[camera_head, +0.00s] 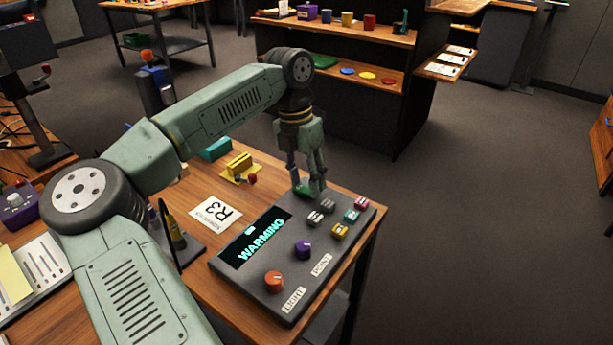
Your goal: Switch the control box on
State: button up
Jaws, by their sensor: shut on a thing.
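The control box (262,287) is a dark sloped panel on the wooden table. Its screen (256,240) is lit and reads "WARMING" in cyan. An orange knob (273,282) sits by a "LIGHT" label and a purple knob (303,249) by a "POINT" label. Several small switches or buttons, including a yellow one (340,232), a teal one (352,215) and a pink one (361,202), are at the right. My gripper (311,187) points down at the box's far edge, shut on a small green part (302,189). The fingers hide much of this part.
A card marked "R3" (216,213) lies left of the box. A yellow block (239,163) on a yellow base and a teal block (215,148) stand farther back. A dark stand (173,238) is close to the box's left. A shelf unit (336,38) stands behind; floor to the right is clear.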

jog(key=o, duration=1.2)
jog(key=shift+c, duration=0.2)
notch_tip(320, 180, up, 12)
jog(key=w+a, duration=0.1)
jog(key=shift+a, duration=0.25)
jog(key=shift+f, duration=0.1)
